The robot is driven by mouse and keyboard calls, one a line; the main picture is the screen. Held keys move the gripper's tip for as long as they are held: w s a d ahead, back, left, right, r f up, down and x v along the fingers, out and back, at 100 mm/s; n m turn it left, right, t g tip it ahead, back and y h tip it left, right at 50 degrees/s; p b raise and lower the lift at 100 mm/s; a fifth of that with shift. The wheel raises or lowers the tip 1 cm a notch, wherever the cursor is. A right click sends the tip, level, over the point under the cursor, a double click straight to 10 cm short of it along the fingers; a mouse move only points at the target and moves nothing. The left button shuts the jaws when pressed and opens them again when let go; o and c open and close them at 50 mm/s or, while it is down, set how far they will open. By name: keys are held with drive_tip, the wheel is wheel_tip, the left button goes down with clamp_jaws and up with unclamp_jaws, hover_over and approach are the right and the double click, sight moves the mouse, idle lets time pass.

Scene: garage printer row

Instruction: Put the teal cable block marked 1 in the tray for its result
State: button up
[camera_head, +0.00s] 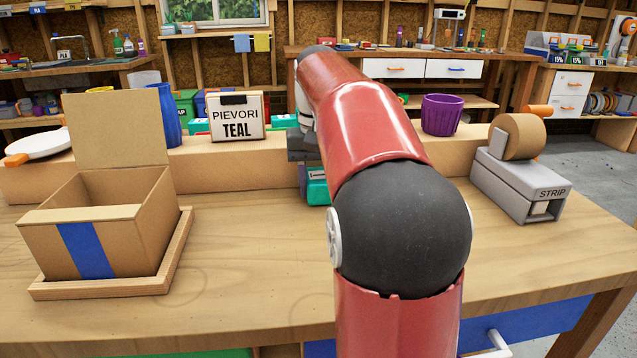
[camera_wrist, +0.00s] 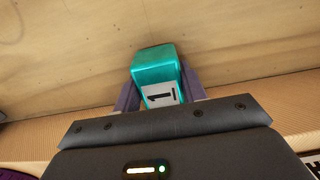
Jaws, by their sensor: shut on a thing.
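My gripper (camera_wrist: 160,84) is shut on the teal cable block (camera_wrist: 154,60), whose white label reads 1. In the head view the block (camera_head: 317,190) shows beside my arm, in front of the raised wooden ledge. My arm hides part of it, and I cannot tell whether it touches the table. A shallow wooden tray (camera_head: 178,250) is at the left of the table, with an open cardboard box (camera_head: 135,238) with a blue stripe standing in it. A sign (camera_head: 237,117) reading PIEVORI TEAL stands on the ledge.
A grey dispenser (camera_head: 515,187) marked STRIP, with a brown roll, stands at the right. A purple pot (camera_head: 442,115), a blue vase (camera_head: 166,113) and a white round thing (camera_head: 38,146) with an orange handle stand at the back. The table (camera_head: 245,255) between box and arm is clear.

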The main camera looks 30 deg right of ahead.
drive_tip(key=shift+f, duration=0.15)
drive_tip(key=o, duration=1.1)
